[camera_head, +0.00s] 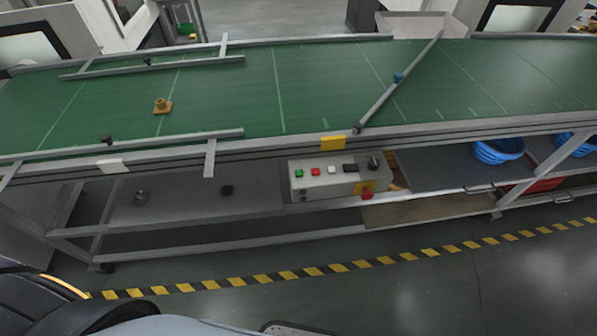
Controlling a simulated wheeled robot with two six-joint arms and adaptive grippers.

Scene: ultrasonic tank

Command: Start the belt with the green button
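The green button (299,173) is at the left end of a row on the front of a grey control box (325,184). The box is mounted below the front edge of the green conveyor belt (230,95). A red button (315,171) and a white button (332,170) sit to the right of the green one. Neither of my grippers is in view; only parts of my own body show at the bottom left.
A brass-coloured flanged part (162,106) stands on the belt. A diagonal metal bar (400,80) crosses the belt. A yellow-black floor stripe (290,275) runs in front; the floor there is clear.

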